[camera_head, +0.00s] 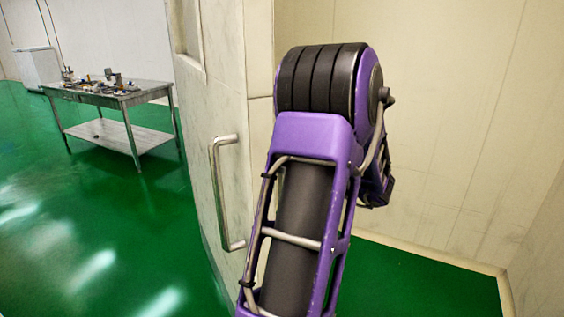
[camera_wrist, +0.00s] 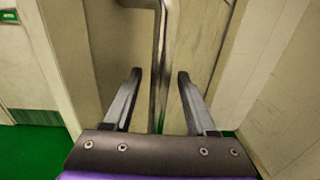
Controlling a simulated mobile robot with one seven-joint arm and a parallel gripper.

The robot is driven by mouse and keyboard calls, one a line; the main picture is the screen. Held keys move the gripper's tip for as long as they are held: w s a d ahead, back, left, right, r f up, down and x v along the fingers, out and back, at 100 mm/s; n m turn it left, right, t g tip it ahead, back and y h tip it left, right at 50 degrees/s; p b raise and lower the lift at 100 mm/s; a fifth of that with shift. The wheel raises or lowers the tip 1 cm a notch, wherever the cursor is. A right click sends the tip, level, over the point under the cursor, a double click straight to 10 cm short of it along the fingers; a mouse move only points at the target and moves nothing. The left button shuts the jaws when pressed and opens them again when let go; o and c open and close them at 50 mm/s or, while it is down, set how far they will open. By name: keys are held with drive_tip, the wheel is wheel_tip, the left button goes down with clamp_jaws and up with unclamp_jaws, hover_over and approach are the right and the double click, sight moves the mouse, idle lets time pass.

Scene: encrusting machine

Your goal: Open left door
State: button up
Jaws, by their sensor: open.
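The pale door panel (camera_head: 225,105) stands at an angle left of centre in the head view, with floor showing on both sides of it. A vertical metal handle (camera_head: 216,195) is on its left-facing side. In the wrist view my gripper (camera_wrist: 159,73) is open, and a metal handle bar (camera_wrist: 163,45) runs down between its two fingers in the picture. The fingers do not close on the bar, and I cannot tell how deep it sits between them. I cannot tell whether both views show the same handle.
A steel table (camera_head: 105,95) with small parts on it stands at the back left. The green floor (camera_head: 90,220) is clear between it and the door. Pale walls (camera_head: 450,110) form a close corner on the right.

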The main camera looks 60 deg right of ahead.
drive_tip(key=s, duration=1.7)
drive_tip(key=shift+s+d, duration=0.2)
drive_tip(key=shift+s, duration=0.05)
